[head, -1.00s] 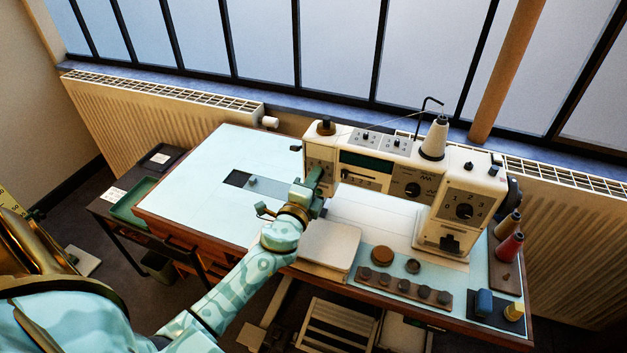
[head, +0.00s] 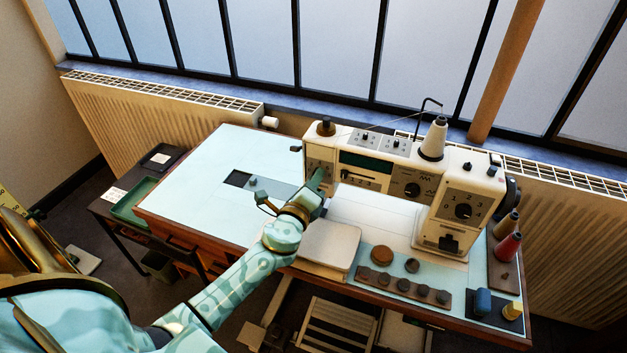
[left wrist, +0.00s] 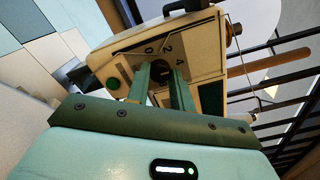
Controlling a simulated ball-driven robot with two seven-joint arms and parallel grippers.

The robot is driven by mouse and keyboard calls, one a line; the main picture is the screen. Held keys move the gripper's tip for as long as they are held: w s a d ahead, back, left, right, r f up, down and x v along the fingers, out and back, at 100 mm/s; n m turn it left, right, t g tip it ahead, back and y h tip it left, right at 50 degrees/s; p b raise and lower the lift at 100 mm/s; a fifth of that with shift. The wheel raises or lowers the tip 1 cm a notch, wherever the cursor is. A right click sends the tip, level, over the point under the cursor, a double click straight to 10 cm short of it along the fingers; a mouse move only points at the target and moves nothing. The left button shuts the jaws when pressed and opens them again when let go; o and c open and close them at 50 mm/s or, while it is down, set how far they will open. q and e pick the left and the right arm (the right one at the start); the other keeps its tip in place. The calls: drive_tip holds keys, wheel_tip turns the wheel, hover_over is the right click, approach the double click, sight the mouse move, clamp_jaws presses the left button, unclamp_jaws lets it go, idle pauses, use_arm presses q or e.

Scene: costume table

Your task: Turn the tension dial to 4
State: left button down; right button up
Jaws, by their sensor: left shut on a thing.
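The cream sewing machine (head: 375,152) stands at the back of the pale blue table. My left gripper (head: 319,175) reaches to the front face of the machine's left end. In the left wrist view, my left gripper's two green fingers (left wrist: 161,75) are shut on the dark tension dial (left wrist: 160,71). The numbers 0, 2 and 4 show around the dial on the cream face. The fingers hide most of the dial, and I cannot read where its pointer stands. In the head view the gripper covers the dial. My right gripper is out of view.
Another numbered dial (head: 465,211) sits on the machine's right end. A pale square pad (head: 329,246) and a strip of several dark knobs (head: 403,286) lie in front. The table's left part is mostly clear.

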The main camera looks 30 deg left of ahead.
use_arm(q)
drive_tip(key=shift+d+f, duration=0.1)
drive_tip(key=shift+f, duration=0.05)
drive_tip(key=c, duration=1.2)
unclamp_jaws()
drive_tip(key=b+v, duration=0.2)
drive_tip(key=v, duration=1.4)
drive_tip(key=shift+s, duration=0.2)
